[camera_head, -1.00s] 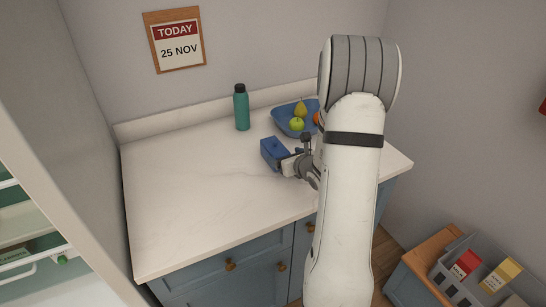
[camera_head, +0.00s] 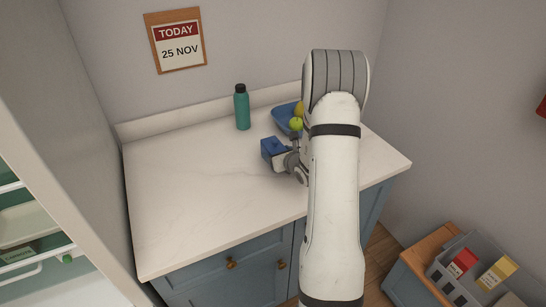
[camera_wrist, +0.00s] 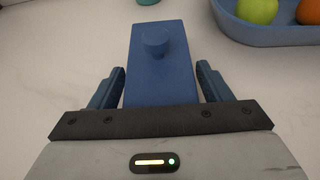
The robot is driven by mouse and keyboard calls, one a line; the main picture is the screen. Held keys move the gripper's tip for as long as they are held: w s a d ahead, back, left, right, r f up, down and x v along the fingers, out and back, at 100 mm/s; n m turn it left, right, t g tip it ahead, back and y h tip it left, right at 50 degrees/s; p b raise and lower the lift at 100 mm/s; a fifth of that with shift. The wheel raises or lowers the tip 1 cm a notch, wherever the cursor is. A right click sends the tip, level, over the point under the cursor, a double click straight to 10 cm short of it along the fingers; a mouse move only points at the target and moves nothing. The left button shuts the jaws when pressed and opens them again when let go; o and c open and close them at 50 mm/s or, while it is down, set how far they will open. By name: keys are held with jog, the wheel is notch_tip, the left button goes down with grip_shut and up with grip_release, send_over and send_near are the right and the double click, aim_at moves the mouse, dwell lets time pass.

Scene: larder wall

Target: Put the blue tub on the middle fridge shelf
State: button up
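The blue tub (camera_head: 272,148), a box with a round knob on its lid, stands on the pale worktop. It also shows in the wrist view (camera_wrist: 160,75). My gripper (camera_head: 284,160) is at the tub's near right side in the head view. In the wrist view its two fingers (camera_wrist: 159,70) are spread, one on each side of the tub, with a narrow gap visible on both sides. The open fridge, with its shelves (camera_head: 18,218), shows only partly at the left edge of the head view.
A teal bottle (camera_head: 242,108) stands behind the tub. A blue bowl (camera_head: 283,116) of fruit is close behind it to the right, partly hidden by my arm. The worktop's left half (camera_head: 185,190) is clear. A grey crate with cartons (camera_head: 440,281) is at lower right.

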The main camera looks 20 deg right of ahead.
grip_shut()
dwell(0.6)
